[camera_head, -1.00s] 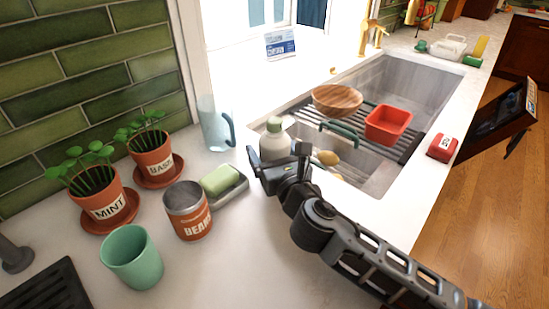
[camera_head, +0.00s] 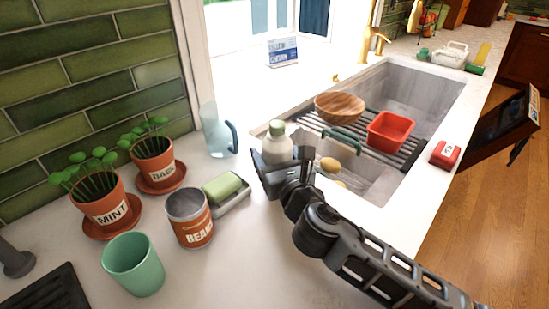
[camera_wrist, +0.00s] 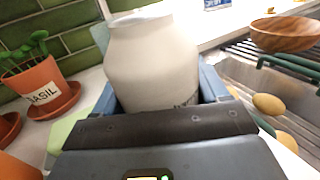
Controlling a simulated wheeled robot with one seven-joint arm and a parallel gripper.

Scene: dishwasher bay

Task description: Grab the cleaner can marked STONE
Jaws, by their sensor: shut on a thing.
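The cleaner can is a pale bottle-shaped container with a grey-green cap (camera_head: 277,143), upright on the counter beside the sink. In the wrist view its pale body (camera_wrist: 152,65) fills the space between the jaws, with a bit of dark lettering low on it, mostly hidden, so I cannot read it. My gripper (camera_head: 272,172) is at the can's near side in the head view, and the blue-grey fingers stand on either side of it in the wrist view (camera_wrist: 157,95). My gripper is shut on the can. Whether the can's base touches the counter is hidden.
A green sponge on a tray (camera_head: 232,200), a BEANS can (camera_head: 195,232) and a glass pitcher (camera_head: 214,135) stand left of my gripper. The sink (camera_head: 425,85) with a wooden bowl (camera_head: 340,106) and red container (camera_head: 390,131) is right. Potted BASIL (camera_head: 155,162) and MINT (camera_head: 106,208) stand left.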

